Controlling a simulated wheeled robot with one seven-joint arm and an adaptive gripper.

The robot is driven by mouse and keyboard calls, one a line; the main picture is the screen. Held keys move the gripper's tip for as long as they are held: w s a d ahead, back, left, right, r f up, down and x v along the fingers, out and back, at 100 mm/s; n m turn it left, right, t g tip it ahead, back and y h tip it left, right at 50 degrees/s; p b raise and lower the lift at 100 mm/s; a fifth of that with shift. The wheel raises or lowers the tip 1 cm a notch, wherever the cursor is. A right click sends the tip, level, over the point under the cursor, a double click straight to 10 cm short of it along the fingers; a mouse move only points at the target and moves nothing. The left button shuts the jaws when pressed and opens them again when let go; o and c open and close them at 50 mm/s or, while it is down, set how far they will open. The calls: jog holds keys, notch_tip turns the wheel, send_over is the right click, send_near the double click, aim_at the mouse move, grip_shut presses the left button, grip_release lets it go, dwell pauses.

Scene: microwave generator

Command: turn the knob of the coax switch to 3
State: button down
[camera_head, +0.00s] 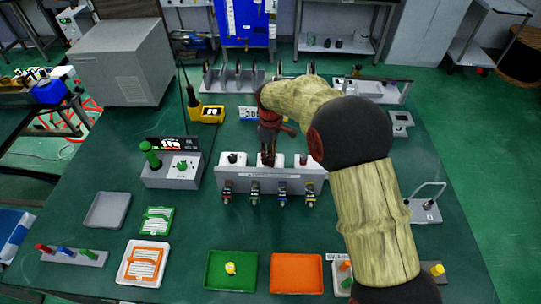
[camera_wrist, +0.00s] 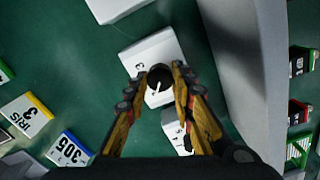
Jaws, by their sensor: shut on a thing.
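The coax switch (camera_wrist: 150,48) is a white box in the wrist view with a round black knob (camera_wrist: 159,73). A short white mark shows on the lower side of the knob. A printed 3 is to the upper left of the knob, and smaller marks lie below it, partly hidden by my fingers. My gripper (camera_wrist: 160,80) has one finger on each side of the knob and is shut on it. In the head view my gripper (camera_head: 268,135) points down behind the grey connector panel (camera_head: 265,177) and hides most of the switch.
A 305 card (camera_wrist: 68,150) and an IRIS 3 card (camera_wrist: 25,117) lie on the green table in the wrist view. A grey body (camera_wrist: 245,60) rises close on the right. In the head view, a grey unit with a green knob (camera_head: 182,166) stands left of the panel.

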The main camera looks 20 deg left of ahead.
jog(key=m+p, duration=0.4)
jog(key=shift+r+m, duration=0.15)
jog(key=shift+m, duration=0.15)
jog(key=m+p, duration=0.3)
jog(key=m, duration=0.2)
jog(key=m+p, duration=0.2)
jog(key=m, duration=0.3)
jog(key=shift+m, duration=0.4)
jog(key=shift+m+p, duration=0.65)
jog(key=shift+m, duration=1.55)
jog(key=c, duration=1.6)
grip_release()
jog(key=shift+o, duration=0.5)
